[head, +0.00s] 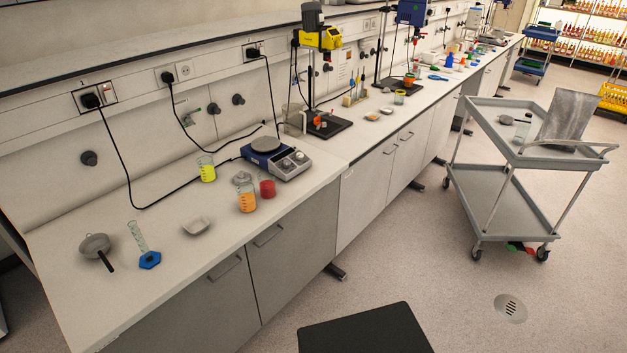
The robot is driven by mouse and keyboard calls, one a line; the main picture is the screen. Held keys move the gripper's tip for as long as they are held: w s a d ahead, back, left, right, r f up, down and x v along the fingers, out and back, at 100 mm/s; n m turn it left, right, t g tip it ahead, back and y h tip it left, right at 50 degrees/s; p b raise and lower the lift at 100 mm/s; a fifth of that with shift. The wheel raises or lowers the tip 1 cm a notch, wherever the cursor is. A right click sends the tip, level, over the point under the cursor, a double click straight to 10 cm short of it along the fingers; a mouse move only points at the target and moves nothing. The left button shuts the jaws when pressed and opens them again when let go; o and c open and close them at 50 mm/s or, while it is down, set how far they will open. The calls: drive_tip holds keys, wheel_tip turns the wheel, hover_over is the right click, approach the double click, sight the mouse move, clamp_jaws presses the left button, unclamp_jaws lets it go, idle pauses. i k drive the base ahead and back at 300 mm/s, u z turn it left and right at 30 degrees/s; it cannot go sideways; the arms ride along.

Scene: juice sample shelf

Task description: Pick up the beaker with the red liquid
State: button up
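A small container of red (267,188) stands on the near white bench, in front of the hotplate; it looks like the beaker with the red liquid, though it is small in view. Just left of it is a beaker with orange liquid (247,202). A beaker with yellow-green liquid (208,173) stands farther back, near the wall. My gripper is not in view.
A blue-and-grey hotplate (275,158) stands right behind the red container. A white dish (196,226), a graduated cylinder with a blue base (149,260) and a strainer-like item (95,245) lie to the left. A grey cart (485,185) stands on the right; open floor lies before the bench.

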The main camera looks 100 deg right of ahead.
sight(267, 184)
drive_tip(key=u, duration=0.05)
drive_tip(key=k, duration=1.75)
drive_tip(key=z, duration=0.85)
drive_tip(key=i, duration=1.5)
drive_tip(key=u, duration=0.05)
